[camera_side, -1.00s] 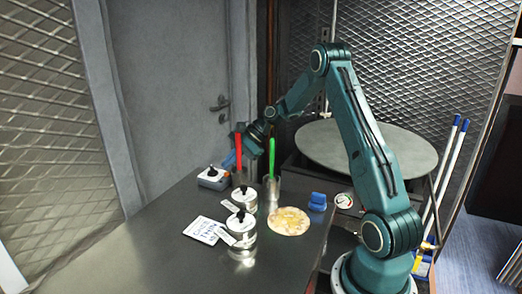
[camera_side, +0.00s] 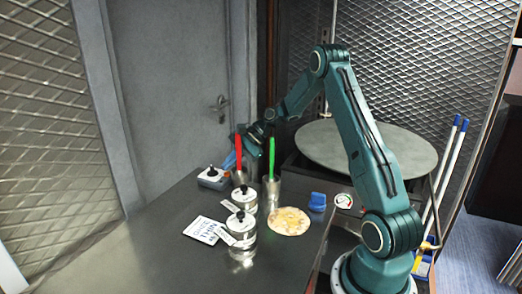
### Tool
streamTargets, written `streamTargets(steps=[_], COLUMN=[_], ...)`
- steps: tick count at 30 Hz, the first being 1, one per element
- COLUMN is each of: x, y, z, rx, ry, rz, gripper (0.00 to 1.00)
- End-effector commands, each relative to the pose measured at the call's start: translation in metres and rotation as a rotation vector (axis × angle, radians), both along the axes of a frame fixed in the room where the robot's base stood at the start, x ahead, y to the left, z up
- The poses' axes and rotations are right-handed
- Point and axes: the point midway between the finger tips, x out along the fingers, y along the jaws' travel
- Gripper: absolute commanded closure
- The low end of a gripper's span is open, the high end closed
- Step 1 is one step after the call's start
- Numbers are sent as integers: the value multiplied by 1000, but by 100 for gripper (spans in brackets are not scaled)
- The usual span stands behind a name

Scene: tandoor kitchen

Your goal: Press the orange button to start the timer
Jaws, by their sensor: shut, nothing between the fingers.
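A small grey-blue box (camera_side: 212,179) with a black knob on top sits near the far left edge of the dark table. I cannot make out an orange button on it or elsewhere in this view. My gripper (camera_side: 230,160) is at the far end of the table, just right of and above the box. It is shut and empty, pointing down and to the left. A red-handled tool (camera_side: 239,144) in a metal cup partly hides it. I cannot tell whether the fingertips touch the box.
A green-handled tool (camera_side: 271,156) stands in a metal cup. A flatbread (camera_side: 290,221), a blue object (camera_side: 317,201) and a printed card (camera_side: 205,230) lie nearby. The table's front left is clear.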

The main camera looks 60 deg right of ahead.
Motion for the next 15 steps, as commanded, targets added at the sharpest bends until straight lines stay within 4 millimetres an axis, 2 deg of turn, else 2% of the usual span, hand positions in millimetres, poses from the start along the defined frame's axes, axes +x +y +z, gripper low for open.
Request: streamTargets(steps=[1,15], x=[-2,-3], y=[0,1], z=[-7,-11], rx=[3,5], ry=[14,19], rz=[-2,-1], gripper=[100,100])
